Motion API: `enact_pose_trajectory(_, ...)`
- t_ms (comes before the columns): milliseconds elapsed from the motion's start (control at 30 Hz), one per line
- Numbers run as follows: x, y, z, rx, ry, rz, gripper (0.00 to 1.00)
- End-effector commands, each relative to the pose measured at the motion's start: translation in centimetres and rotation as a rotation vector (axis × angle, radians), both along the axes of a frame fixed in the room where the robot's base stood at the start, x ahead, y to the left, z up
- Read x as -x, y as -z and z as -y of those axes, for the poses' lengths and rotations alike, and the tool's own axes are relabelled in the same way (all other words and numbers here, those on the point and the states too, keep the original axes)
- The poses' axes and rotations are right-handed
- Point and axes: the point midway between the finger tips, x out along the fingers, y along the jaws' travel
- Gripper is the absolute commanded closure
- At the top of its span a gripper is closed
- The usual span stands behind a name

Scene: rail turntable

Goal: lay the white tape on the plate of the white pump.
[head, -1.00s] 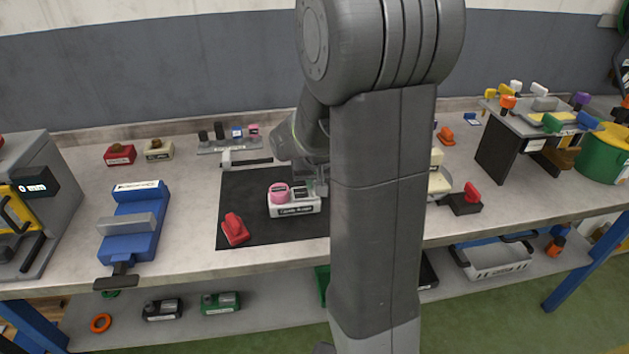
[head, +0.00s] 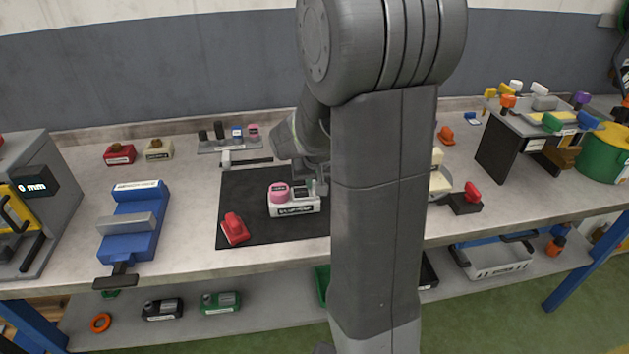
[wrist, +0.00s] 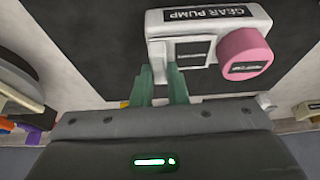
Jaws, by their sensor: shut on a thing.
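The white pump (head: 293,210), labelled as a gear pump, stands on the black mat, with a round pink part on its left top in the head view. In the wrist view the pump (wrist: 156,34) lies just beyond my fingertips, and its plate (wrist: 193,52) shows as a dark labelled rectangle in a pale frame. My gripper (wrist: 162,80) points at the plate's edge; it also shows at the pump's right end in the head view (head: 319,186). Its fingers are shut on a thin pale piece, apparently the white tape, mostly hidden between them. I cannot tell whether it touches the plate.
A red part (head: 234,229) lies on the black mat (head: 250,192) left of the pump. A blue vise-like fixture (head: 135,222) stands further left. A grey rack (head: 228,146) of small parts is behind. My arm hides the bench right of the pump.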

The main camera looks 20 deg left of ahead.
Motion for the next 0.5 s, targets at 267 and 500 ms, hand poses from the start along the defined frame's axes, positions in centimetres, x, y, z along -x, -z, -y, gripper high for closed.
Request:
enact_pose_trajectory(267,0.0,0.46,0.0,0.0,0.0,0.0,1.0)
enact_pose_trajectory(500,0.01,0.59,0.0,0.0,0.0,0.0,0.73)
